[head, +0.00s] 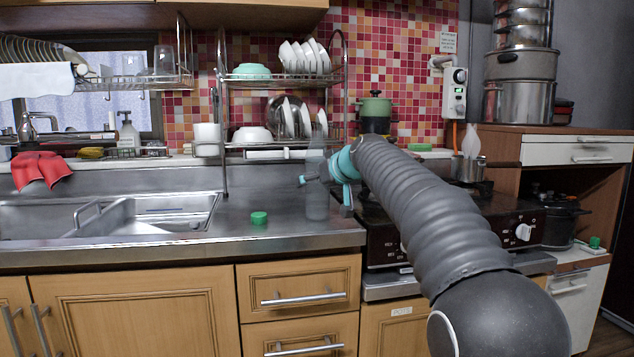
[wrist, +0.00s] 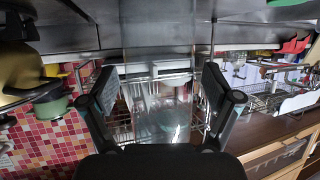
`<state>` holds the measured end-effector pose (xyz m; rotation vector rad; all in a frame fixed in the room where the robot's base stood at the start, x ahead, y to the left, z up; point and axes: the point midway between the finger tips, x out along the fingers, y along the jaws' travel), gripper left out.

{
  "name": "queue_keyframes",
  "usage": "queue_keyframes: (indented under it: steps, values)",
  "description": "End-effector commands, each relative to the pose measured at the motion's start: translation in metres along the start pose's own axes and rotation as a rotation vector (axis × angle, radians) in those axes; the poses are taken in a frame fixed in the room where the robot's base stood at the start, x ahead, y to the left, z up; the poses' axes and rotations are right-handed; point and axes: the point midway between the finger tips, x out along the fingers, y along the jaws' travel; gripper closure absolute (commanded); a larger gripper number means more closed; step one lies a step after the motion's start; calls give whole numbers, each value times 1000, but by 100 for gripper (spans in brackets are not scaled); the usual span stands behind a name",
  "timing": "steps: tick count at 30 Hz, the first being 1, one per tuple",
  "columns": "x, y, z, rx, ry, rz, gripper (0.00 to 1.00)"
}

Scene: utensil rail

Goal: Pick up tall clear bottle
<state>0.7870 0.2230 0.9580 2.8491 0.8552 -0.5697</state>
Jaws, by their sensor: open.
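The tall clear bottle (head: 317,203) stands upright on the steel counter, left of the stove, and is faint because it is see-through. My gripper (head: 325,188) is at its upper part, with the arm reaching in from the right. In the wrist view the fingers of my gripper (wrist: 160,90) are spread wide, and the clear bottle (wrist: 158,35) shows between and beyond them. I cannot tell whether either finger touches it.
A small green object (head: 259,217) lies on the counter left of the bottle. A dish rack (head: 224,130) with bowls and plates stands behind. The sink (head: 145,212) is to the left, the black stove (head: 480,222) to the right. Bare counter lies around the green object.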

Motion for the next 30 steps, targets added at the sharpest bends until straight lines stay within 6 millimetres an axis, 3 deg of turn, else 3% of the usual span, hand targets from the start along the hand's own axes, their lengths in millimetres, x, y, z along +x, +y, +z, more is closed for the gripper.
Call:
queue_keyframes:
  steps: [7,17,25,30]
  values:
    - [2,0,-1,0,2,1,14]
    - [2,0,0,0,1,0,96]
    - [0,0,-4,-1,4,1,97]
    - [-6,0,-21,-1,7,1,97]
